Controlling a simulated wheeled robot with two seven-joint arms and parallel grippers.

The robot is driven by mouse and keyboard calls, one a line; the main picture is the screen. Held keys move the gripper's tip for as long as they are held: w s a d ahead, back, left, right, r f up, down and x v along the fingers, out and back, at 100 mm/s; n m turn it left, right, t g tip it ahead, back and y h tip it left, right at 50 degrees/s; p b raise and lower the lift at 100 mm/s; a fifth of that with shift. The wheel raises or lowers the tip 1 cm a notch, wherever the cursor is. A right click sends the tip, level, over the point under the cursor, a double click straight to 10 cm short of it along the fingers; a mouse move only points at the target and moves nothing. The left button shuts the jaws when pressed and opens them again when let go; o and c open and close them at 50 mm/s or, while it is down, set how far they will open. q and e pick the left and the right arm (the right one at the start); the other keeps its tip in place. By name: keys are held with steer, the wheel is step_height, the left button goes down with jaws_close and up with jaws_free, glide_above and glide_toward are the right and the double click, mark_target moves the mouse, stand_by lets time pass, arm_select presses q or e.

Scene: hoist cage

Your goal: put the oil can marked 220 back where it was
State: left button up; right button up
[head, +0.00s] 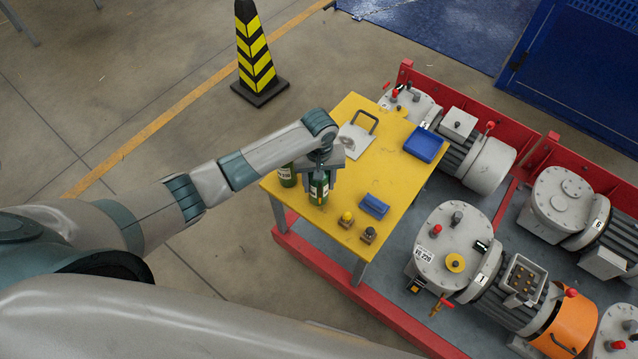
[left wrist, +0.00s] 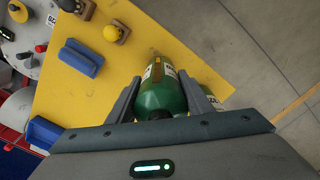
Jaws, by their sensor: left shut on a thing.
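A green oil can (head: 318,190) with a pale label is between the fingers of my left gripper (head: 322,168), which is shut on it from above. It stands at or just above the yellow table (head: 400,180), near its left corner; I cannot tell if it touches. In the left wrist view the can (left wrist: 162,96) sits between the two dark fingers (left wrist: 163,100). A second green can (head: 287,176) is just left of it, partly hidden by my gripper. Its label looks like 220, but is too small to be sure. The held can's label is unreadable. My right gripper is not in view.
On the table are a blue tray (head: 424,145), a blue block (head: 375,206), a yellow-knobbed piece (head: 346,218), a dark-knobbed piece (head: 368,235) and a grey plate with a handle (head: 355,138). Grey machines (head: 453,240) crowd the right. A striped cone (head: 257,60) stands behind.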

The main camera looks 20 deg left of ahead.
arm_select(q)
steer(key=shift+f, duration=0.7)
steer(key=shift+f, duration=0.15)
steer(key=o, duration=1.5)
steer(key=shift+c, duration=0.2)
step_height(320, 180, up, 12)
steer(key=shift+r+b, duration=0.15)
steer(key=shift+b, duration=0.45)
